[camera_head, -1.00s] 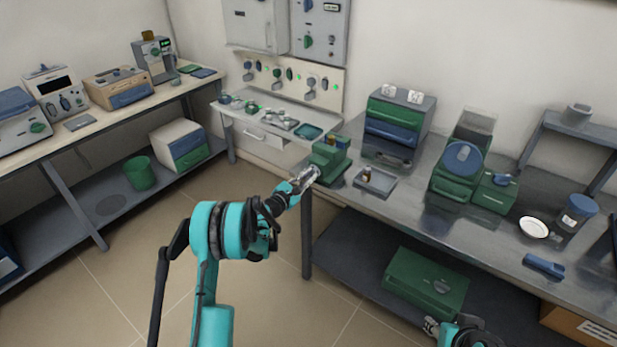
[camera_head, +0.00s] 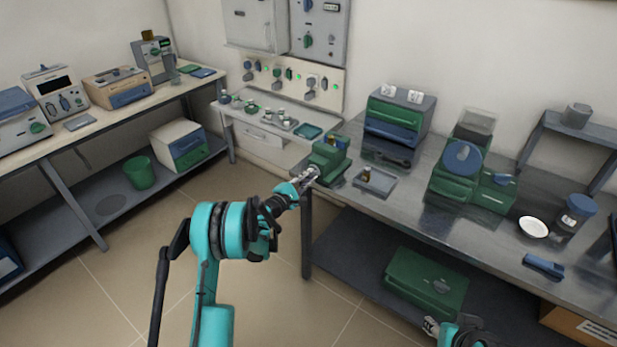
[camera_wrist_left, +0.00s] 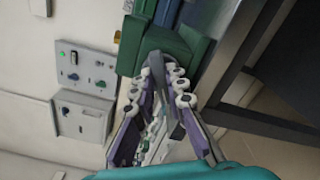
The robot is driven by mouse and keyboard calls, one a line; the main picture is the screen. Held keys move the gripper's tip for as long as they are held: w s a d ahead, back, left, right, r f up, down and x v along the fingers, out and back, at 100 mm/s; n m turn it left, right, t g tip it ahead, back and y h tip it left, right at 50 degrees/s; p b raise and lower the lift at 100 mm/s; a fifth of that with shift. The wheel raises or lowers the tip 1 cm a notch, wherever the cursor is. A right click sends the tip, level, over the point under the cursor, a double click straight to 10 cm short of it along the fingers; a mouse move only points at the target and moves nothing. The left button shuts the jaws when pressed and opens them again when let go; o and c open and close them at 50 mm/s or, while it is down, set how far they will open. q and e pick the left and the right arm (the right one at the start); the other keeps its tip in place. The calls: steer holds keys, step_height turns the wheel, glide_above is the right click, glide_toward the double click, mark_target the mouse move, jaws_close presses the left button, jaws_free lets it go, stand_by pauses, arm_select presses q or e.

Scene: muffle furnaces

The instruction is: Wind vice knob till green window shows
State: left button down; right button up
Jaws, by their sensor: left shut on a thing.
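The green vice (camera_head: 326,160) stands at the left front corner of the steel bench. It also shows in the left wrist view (camera_wrist_left: 172,42) as a green block just past my fingers. My left gripper (camera_head: 309,176) is at the vice's front face, shut on the vice knob. In the left wrist view a grey part of the knob (camera_wrist_left: 160,68) shows between the two fingers (camera_wrist_left: 167,86), which hide most of it. I cannot make out a green window on the vice. My right gripper (camera_head: 432,326) is low at the bottom edge, partly cut off.
A grey tray (camera_head: 386,190) with a small brown bottle (camera_head: 367,173) lies right of the vice. A green and blue drawer unit (camera_head: 398,122) stands behind it. The bench leg (camera_head: 307,235) is just below my left gripper. The floor to the left is clear.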

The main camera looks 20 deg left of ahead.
arm_select(q)
steer(key=m, duration=0.4)
steer(key=shift+f+m, duration=0.15)
steer(key=shift+m, duration=0.15)
steer(key=shift+w+a+f+m, duration=0.1)
steer(key=shift+m, duration=4.5)
steer(key=shift+s+a+f+m, duration=0.1)
steer(key=shift+m, duration=4.5)
steer(key=shift+w+a+f+m, duration=0.1)
steer(key=shift+m, duration=4.5)
steer(key=c, duration=1.5)
jaws_free()
steer(key=shift+c, duration=0.2)
steer(key=shift+a, duration=0.1)
